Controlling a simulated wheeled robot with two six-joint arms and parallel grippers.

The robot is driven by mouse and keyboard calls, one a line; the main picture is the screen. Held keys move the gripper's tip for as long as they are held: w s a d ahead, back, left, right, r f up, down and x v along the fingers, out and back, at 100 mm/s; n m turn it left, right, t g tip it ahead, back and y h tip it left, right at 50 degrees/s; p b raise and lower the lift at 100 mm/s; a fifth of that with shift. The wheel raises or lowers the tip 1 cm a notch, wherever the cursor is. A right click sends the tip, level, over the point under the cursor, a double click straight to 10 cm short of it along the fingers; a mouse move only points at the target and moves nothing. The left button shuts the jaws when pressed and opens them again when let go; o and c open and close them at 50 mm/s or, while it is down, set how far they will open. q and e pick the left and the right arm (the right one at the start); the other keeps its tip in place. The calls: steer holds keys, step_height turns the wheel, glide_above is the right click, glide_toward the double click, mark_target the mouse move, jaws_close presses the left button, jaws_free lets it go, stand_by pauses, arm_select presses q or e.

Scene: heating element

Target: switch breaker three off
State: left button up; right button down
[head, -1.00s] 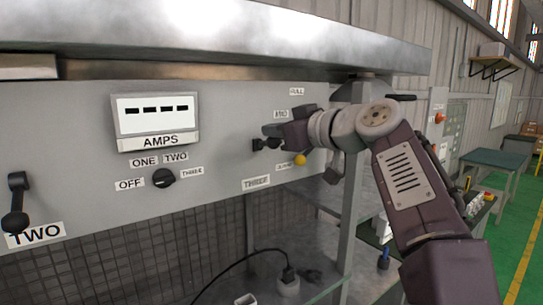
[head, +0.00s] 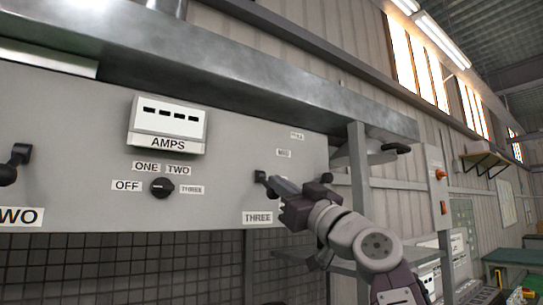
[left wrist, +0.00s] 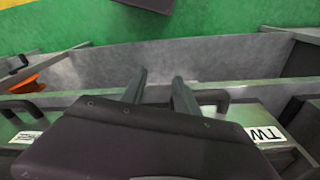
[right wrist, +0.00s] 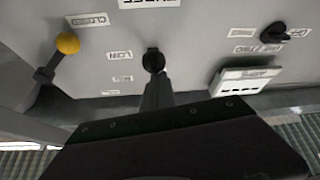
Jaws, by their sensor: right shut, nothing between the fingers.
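The AMPS meter (head: 168,124) and black selector knob (head: 161,187) are left on the panel. A metal beam (head: 300,85) overhangs the panel top. A frame post (head: 359,180) stands close to my right arm.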

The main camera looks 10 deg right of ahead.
steer(key=shift+f+b, duration=0.3)
steer(key=shift+f, duration=0.25)
step_height(320, 180, up, 4)
steer(key=s+p, duration=0.1)
steer(key=p, duration=0.2)
steer(key=a+f+b+v, duration=0.1)
steer(key=b+v, duration=0.8)
steer(key=v, duration=0.1)
steer(key=shift+f, duration=0.35)
steer(key=shift+d, duration=0.1)
